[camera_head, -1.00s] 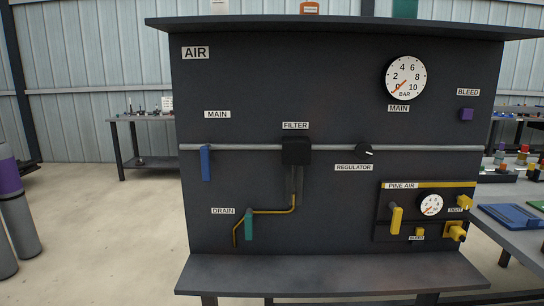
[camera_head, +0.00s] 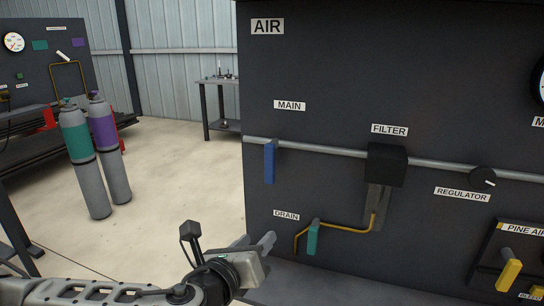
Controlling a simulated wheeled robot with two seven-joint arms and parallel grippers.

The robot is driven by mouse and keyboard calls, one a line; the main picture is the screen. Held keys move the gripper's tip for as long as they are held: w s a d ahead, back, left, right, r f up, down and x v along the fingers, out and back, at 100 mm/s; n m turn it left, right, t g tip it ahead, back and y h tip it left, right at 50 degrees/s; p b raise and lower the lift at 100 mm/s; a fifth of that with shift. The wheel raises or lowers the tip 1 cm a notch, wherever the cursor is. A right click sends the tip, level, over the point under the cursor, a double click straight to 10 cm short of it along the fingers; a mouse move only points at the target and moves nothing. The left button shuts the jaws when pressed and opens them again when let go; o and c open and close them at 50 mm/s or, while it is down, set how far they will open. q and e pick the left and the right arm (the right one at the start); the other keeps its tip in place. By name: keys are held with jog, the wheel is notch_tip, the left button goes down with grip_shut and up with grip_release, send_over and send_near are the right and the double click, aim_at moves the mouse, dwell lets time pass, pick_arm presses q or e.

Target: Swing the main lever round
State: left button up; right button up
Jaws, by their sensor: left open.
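The main lever (camera_head: 269,164) is a blue handle under the MAIN label (camera_head: 290,105). It hangs straight down from the grey pipe (camera_head: 325,150) on the dark AIR panel (camera_head: 340,70). My left gripper (camera_head: 268,242) comes in from the bottom left, below the lever and apart from it, near the panel's lower left edge. Its jaws are open, with nothing seen between them. My right gripper is out of view.
A teal drain lever (camera_head: 312,238) hangs on a yellow pipe right of my left gripper. The black filter (camera_head: 386,165) and regulator knob (camera_head: 482,178) sit further right. Gas cylinders (camera_head: 108,150) stand at left on open floor. A ledge (camera_head: 340,285) runs below the panel.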

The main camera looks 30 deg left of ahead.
aim_at(268, 168)
pick_arm(q)
notch_tip(268, 168, up, 7)
jog(key=a+m+t+y, duration=0.2)
jog(key=a+m, duration=0.1)
jog(key=m, duration=0.1)
jog(key=b+x, duration=0.1)
jog(key=x, duration=1.5)
jog(key=shift+d+r+b, duration=0.15)
jog(key=shift+r+b, duration=0.05)
jog(key=shift+b, duration=0.1)
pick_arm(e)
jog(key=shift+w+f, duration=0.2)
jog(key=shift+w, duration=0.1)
pick_arm(q)
grip_shut()
